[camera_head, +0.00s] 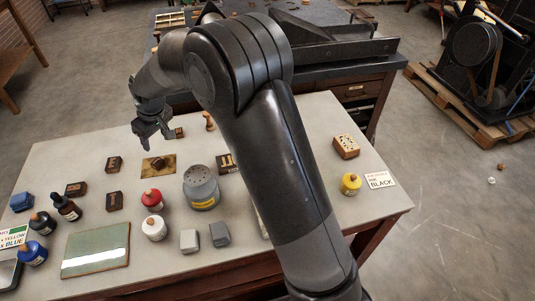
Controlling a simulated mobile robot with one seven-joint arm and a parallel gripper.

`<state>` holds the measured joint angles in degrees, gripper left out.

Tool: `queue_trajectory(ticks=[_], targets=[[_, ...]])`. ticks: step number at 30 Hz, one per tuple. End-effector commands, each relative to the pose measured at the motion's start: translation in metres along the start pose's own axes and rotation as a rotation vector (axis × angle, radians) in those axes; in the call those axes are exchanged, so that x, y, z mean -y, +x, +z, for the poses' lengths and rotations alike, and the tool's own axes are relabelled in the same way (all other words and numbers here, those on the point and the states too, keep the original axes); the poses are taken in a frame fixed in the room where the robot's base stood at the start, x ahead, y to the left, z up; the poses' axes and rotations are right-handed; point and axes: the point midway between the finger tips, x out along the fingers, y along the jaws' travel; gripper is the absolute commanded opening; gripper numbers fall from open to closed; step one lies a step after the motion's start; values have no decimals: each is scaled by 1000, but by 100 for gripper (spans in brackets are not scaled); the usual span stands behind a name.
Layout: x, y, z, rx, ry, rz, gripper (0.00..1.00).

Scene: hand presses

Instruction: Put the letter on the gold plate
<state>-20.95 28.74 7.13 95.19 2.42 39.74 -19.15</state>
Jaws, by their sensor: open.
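A flat gold plate (170,161) lies on the pale table, left of the middle. A small dark brown block (157,164) appears to rest on it; I cannot make out its face. Similar dark blocks, perhaps letters, lie left of the plate (113,164), lower down (115,201) and further left (76,189). Which one is the letter I cannot tell. My gripper (154,140) is open above the far side of the table, just beyond the plate. Another small brown block (179,133) shows beside its fingers; whether they touch it I cannot tell.
A grey canister (201,187), a red-capped bottle (152,201), a white bottle (154,229) and two grey blocks (189,240) stand nearer me. A green slab (96,249) lies front left. My arm hides part of the table's middle. A dark bench (340,57) stands behind.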

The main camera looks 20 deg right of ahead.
Motion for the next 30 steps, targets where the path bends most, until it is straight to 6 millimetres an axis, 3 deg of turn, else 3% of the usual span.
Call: queue_trajectory(ticks=[5,15,24,30], targets=[[-20,-59,28,-20,67,43,57],[-42,-177,125,-57,252,137,57],[-35,-247,225,-98,425,209,57],[-19,-274,292,-130,544,250,57]])
